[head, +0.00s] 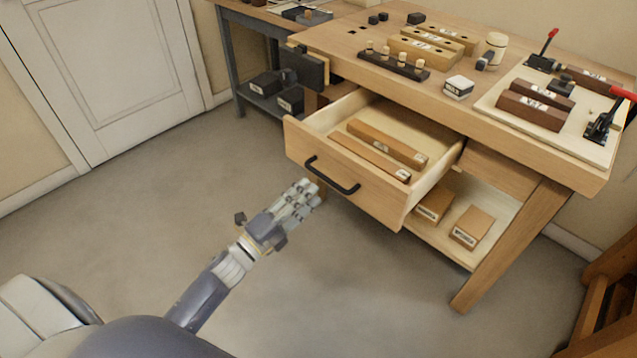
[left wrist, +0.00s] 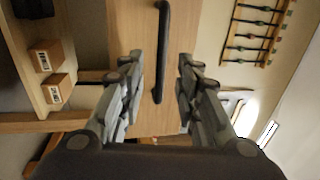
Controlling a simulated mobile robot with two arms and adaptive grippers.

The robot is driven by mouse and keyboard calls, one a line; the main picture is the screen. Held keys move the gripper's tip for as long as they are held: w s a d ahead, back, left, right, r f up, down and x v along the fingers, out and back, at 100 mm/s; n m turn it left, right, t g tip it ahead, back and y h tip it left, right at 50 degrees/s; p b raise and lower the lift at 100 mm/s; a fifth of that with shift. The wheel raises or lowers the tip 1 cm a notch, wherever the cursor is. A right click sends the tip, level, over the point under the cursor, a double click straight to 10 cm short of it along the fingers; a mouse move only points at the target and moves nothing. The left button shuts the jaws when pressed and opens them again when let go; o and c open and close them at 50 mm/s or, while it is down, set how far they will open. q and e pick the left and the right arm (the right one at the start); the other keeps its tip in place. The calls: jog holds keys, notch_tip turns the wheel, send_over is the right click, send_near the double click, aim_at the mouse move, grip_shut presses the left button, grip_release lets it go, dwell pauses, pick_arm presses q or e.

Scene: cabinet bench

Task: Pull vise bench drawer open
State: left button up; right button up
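The wooden vise bench drawer (head: 345,172) is pulled well out of the bench (head: 440,87), and its inside shows two labelled wooden blocks. Its black bar handle (head: 332,176) is on the front panel; in the left wrist view the handle (left wrist: 161,50) runs up and down the picture, ahead of the fingers. My left gripper (head: 303,197) is just in front of the drawer front, by the left end of the handle. In the left wrist view its fingers (left wrist: 160,88) are apart with nothing between them at the tips. My right gripper does not show.
Two boxes (head: 472,227) lie on the shelf under the bench. A bench leg (head: 510,245) stands at the right. The bench top holds wooden blocks, a peg rack (head: 394,66) and red-handled clamps (head: 603,122). The floor left of the drawer is clear.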

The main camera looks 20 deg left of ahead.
pick_arm(q)
jog(key=v, duration=0.4)
jog(key=shift+s+a, duration=0.1)
jog(key=shift+s, duration=0.25)
